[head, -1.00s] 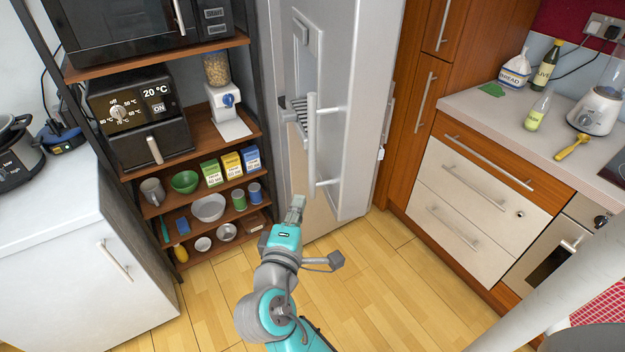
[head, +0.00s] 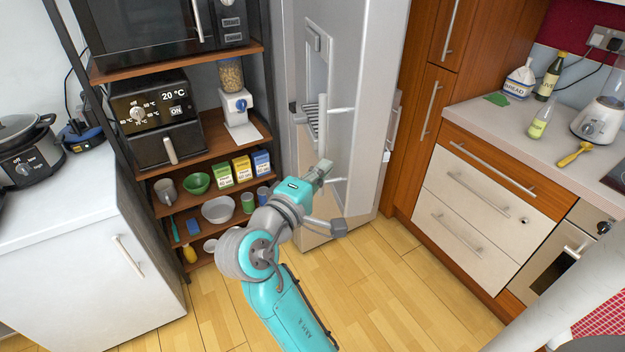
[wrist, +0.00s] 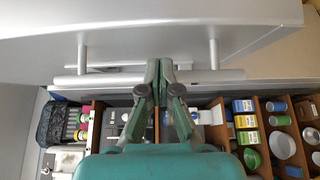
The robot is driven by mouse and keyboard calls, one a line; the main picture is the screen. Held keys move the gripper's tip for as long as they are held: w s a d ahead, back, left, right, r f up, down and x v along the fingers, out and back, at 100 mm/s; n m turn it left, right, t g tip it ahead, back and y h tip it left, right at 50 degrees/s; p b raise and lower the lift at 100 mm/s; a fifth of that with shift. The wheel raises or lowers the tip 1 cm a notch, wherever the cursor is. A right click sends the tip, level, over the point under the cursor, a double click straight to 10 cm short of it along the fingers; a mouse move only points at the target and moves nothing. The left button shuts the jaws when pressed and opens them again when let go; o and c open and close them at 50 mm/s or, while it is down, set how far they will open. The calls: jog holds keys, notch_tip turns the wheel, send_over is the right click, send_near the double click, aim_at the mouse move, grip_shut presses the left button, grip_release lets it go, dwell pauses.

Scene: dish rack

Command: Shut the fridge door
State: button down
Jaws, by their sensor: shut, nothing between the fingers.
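The silver fridge door (head: 362,75) stands out from the fridge, its outer face turned to the left with a dispenser recess beyond the handle. How wide it is open is hard to judge. The upright door handle (head: 322,140) is a pale bar on two posts. My gripper (head: 325,167) is shut and empty, in front of the handle's lower part. In the wrist view, the shut fingertips (wrist: 160,66) lie across the middle of the handle (wrist: 100,79), close to the door face (wrist: 150,35). I cannot tell whether they touch it.
A dark shelf unit (head: 205,148) with an oven, cartons and bowls stands left of the fridge. A white cabinet (head: 90,235) is at far left. Wooden cupboards (head: 428,105) and drawers (head: 470,190) are to the right. The wooden floor (head: 390,285) in front is clear.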

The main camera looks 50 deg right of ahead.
aim_at(341, 151)
jog(key=shift+x, duration=1.95)
